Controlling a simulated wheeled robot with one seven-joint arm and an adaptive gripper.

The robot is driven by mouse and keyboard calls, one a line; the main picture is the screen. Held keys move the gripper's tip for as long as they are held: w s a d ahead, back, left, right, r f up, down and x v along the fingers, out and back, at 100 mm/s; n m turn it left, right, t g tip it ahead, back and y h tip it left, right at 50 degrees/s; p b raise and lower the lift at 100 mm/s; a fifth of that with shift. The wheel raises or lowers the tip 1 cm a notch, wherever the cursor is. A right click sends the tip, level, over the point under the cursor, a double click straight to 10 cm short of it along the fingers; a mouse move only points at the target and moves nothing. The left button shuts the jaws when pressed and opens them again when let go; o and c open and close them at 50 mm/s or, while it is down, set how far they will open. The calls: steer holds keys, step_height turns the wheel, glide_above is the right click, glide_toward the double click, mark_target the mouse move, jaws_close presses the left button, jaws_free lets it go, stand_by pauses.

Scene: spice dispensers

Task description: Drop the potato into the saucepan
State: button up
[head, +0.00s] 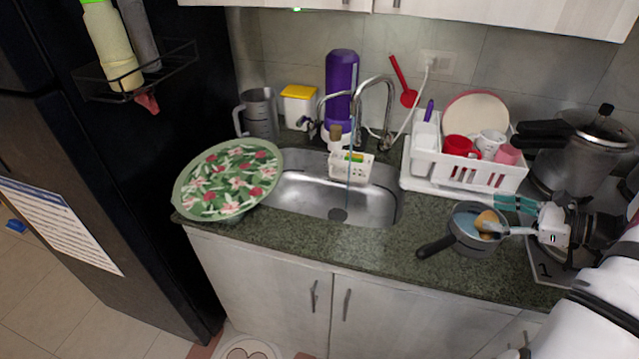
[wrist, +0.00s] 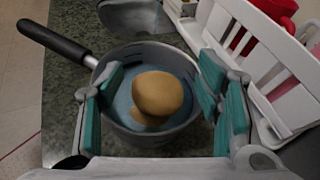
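The grey saucepan (head: 462,243) with a black handle stands on the counter, right of the sink. Its inside looks blue in the wrist view (wrist: 122,108). The tan potato (wrist: 158,93) appears within the pan's rim; it also shows in the head view (head: 487,219). I cannot tell for sure whether it touches the pan's bottom; a brownish patch shows just below it. My gripper (wrist: 162,100) is over the pan with its teal-padded fingers wide apart, one on each side of the potato, with gaps to it. It also shows in the head view (head: 504,216).
A white dish rack (head: 470,178) with a plate and mugs stands just behind the pan. A pressure cooker (head: 580,150) is on the stove at right. The sink (head: 335,195) and a floral tray (head: 228,180) lie to the left. The counter's front edge is close to the pan.

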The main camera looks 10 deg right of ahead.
stand_by(0.3)
steer(key=v, duration=1.2)
steer(key=shift+w, duration=0.1)
steer(key=w+a+r+n+g+h, duration=0.15)
steer(key=a+r+n+g, duration=0.4)
steer(key=a, duration=0.55)
steer(key=w+a+r+n+g, duration=0.25)
steer(key=a+r+n, duration=0.35)
steer(key=a+r, duration=0.3)
steer(key=s+a+r+n+t+h, duration=0.1)
steer(key=s+a+r+n+h, duration=0.2)
steer(key=s+a+n, duration=0.2)
steer(key=s+a+r+n+t+h, duration=0.2)
steer(key=s+a+r+n+h, duration=0.1)
steer(key=a+n, duration=0.7)
steer(key=s+a+h, duration=0.1)
steer(key=s, duration=0.1)
steer(key=shift+s+a+r, duration=0.25)
steer(key=shift+a+r, duration=0.1)
steer(key=shift+r, duration=0.05)
steer(key=shift+c, duration=0.6)
